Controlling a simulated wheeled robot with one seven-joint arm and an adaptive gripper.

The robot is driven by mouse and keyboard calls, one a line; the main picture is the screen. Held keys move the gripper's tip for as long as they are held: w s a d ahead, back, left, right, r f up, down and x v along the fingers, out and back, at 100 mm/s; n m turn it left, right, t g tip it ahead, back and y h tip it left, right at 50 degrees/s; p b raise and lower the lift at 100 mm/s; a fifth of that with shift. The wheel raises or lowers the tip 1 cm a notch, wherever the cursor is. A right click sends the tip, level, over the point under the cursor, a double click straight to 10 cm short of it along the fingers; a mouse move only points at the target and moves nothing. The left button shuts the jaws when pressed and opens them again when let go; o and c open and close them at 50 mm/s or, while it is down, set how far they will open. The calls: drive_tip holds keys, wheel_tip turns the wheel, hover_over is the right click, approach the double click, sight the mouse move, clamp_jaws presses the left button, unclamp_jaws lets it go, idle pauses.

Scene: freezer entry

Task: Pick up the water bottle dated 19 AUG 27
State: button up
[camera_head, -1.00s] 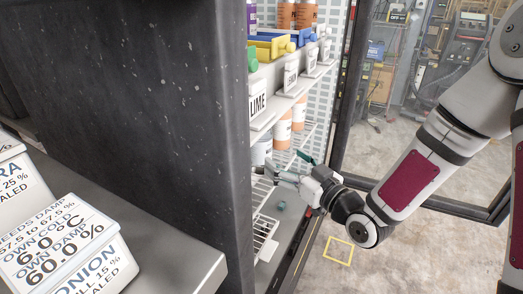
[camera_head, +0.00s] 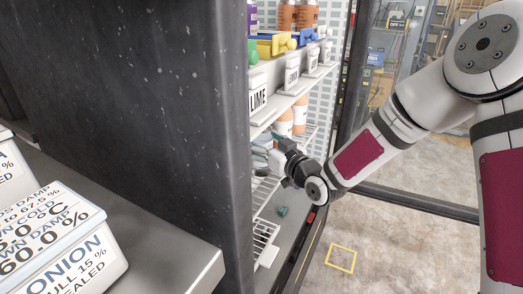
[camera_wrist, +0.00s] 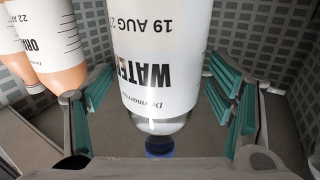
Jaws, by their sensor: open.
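The water bottle (camera_wrist: 160,60) fills the middle of the wrist view, upside down in the picture, with its blue cap (camera_wrist: 158,147) low. Its white label reads WATER and "19 AUG 2", with the last digit cut off. My gripper (camera_wrist: 166,98) is open, with a teal-padded finger on each side of the bottle. Gaps show between the pads and the bottle. In the head view my gripper (camera_head: 280,148) reaches into the shelving beside the dark cabinet wall; the water bottle is hard to make out there.
Orange-based bottles (camera_wrist: 48,50) stand close to the left finger; one label begins "ORA", dated 22. A shelf (camera_head: 290,98) with labelled tubs is above my gripper. Wire racks (camera_head: 263,232) and a small teal object (camera_head: 281,211) are below. The dark cabinet wall (camera_head: 160,110) is left.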

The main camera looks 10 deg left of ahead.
drive_tip(key=c, duration=1.8)
drive_tip(key=shift+r, duration=0.1)
